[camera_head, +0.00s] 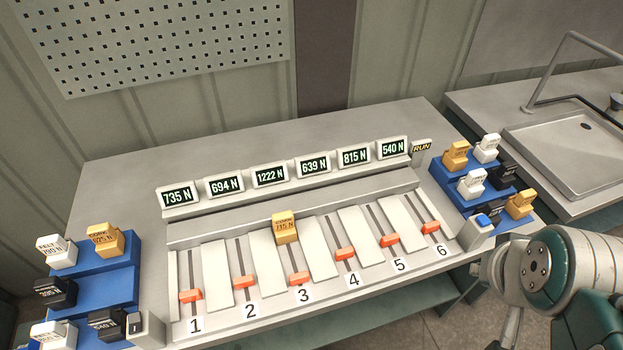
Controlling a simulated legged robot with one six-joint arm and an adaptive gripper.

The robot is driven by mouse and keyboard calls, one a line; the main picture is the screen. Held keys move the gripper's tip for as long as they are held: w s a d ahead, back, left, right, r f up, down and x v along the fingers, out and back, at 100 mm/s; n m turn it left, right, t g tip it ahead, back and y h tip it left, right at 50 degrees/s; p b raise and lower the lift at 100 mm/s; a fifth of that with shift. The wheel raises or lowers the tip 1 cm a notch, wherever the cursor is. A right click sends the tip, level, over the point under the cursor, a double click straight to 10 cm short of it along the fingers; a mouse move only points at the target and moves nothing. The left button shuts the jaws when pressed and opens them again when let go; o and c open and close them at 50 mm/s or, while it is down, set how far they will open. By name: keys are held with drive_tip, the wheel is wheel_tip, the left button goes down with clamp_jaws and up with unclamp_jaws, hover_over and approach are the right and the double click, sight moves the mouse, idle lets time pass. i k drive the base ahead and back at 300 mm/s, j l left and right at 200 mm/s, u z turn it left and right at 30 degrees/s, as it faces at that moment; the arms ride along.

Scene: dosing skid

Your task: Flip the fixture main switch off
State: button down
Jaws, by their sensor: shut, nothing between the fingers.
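The fixture (215,225) is a long grey panel with a row of numbered slider lanes, 1 to 6, each with an orange slider. No part is labelled as the main switch. A small grey box (146,329) at its front left corner bears a dark upright mark like an "I"; I cannot tell if this is the switch or how it is set. A grey box (476,235) at the front right carries a blue button (483,220). A RUN sign (421,148) stands at the back right. My arm shows at the lower right, but my gripper's fingers are not visible.
Lit force displays (269,177) line the fixture's back. A block labelled 715 N (285,228) sits near lane 3. Blue stepped racks with white, black and yellow blocks stand left (108,280) and right (450,186). A sink (570,150) lies beyond the right rack.

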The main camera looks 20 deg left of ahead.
sight(134, 319)
drive_tip(key=u, duration=2.7)
drive_tip(key=i+j+z, duration=0.1)
